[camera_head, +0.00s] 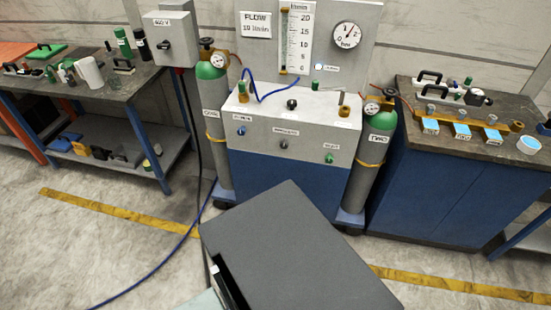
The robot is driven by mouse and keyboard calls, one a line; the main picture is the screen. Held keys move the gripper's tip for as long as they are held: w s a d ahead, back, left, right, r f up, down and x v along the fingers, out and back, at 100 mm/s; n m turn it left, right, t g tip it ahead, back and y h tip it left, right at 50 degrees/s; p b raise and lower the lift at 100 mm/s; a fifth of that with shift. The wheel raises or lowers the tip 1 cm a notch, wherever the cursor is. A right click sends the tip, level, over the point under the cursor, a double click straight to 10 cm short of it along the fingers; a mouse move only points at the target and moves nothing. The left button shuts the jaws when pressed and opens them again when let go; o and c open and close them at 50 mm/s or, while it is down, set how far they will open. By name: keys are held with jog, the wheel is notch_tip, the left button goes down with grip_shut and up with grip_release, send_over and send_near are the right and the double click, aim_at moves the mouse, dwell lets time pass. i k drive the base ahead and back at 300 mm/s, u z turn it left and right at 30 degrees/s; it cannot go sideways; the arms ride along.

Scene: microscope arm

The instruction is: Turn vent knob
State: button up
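A grey and blue gas bench (290,185) stands in the middle, beyond my own dark body. Its sloped grey front panel carries a blue knob (241,131) at left, a black knob (284,144) in the middle and a green knob (329,158) at right. A small label sits above each one. The lettering is too small to read surely, so I cannot tell which is the vent knob. Another black knob (291,104) is on the bench top. I cannot make out my gripper in this view.
Green-topped cylinders stand left (212,110) and right (371,145) of the bench. A blue hose (160,262) lies on the floor at left. Cluttered side tables stand left (130,85) and right (400,155).

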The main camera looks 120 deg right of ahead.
aim_at(329, 160)
jog(key=u, duration=0.4)
jog(key=i, duration=0.1)
jog(key=z, duration=4.95)
jog(key=i, duration=1.05)
jog(key=u, duration=0.05)
jog(key=k, duration=0.5)
jog(key=z, duration=0.5)
jog(key=i, duration=0.4)
